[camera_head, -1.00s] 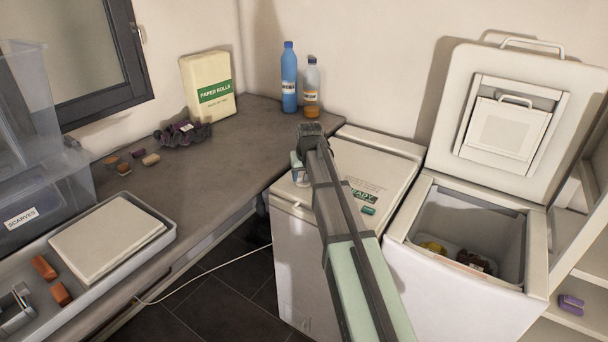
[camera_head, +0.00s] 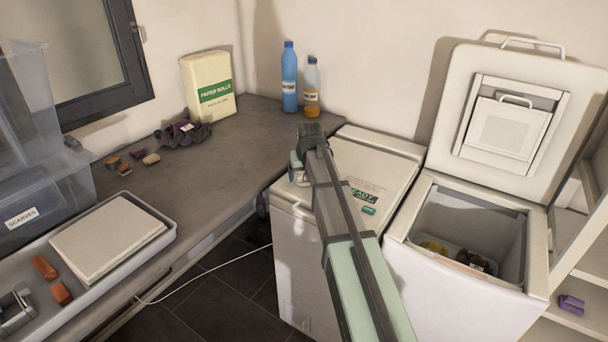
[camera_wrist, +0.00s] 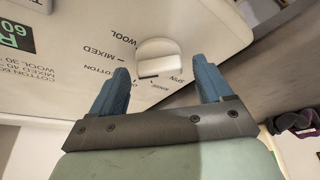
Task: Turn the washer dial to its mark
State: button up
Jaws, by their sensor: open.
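The washer (camera_head: 378,160) has its lid shut and stands against the counter's right end. Its dial shows in the wrist view as a round white knob (camera_wrist: 158,52) with a raised grip. WOOL, MIXED, COTTON, RINSE and SPIN are printed around it. A dark line at the knob's lower edge lies near RINSE. My gripper (camera_wrist: 160,66) is open, with one blue finger on each side of the knob's lower part. Gaps show between the fingers and the knob; I cannot tell their depth relative to it. In the head view my arm hides the dial.
A second toploader (camera_head: 410,232) stands open at the right, with items in its drum. Bottles (camera_head: 289,80) and a paper-rolls pack (camera_head: 208,88) stand on the counter (camera_head: 215,155). A white cable crosses the floor.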

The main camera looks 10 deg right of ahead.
jog(key=shift+r, duration=0.1)
jog(key=v, duration=1.3)
jog(key=shift+s+r, duration=0.2)
jog(key=shift+r, duration=0.05)
jog(key=s+a+f+n+g+y, duration=0.1)
jog(key=s+a+f+n, duration=0.15)
jog(key=a+f, duration=0.4)
jog(key=s+a+f+n+g+y, duration=0.1)
jog(key=s+a+f, duration=0.2)
jog(key=a+f, duration=0.35)
jog(key=s+f+g, duration=0.1)
jog(key=s+f, duration=0.3)
jog(key=f, duration=0.9)
jog(key=s+d+f+m+g+h, duration=0.15)
jog(key=s+d+f, duration=0.25)
jog(key=s+f, duration=0.65)
jog(key=s+d+f+g, duration=0.3)
jog(key=s+f, duration=0.4)
jog(key=f, duration=0.6)
jog(key=s+d+f+g, duration=0.1)
jog(key=s+f, duration=0.3)
jog(key=s, duration=0.5)
jog(key=s+d+f+m+g, duration=0.1)
jog(key=s+f, duration=0.3)
jog(key=s, duration=0.5)
jog(key=s+d+f+m+g, duration=0.1)
jog(key=s+d+f, duration=0.2)
jog(key=s, duration=0.6)
jog(key=shift+f+g, duration=0.35)
jog(key=shift+f, duration=0.45)
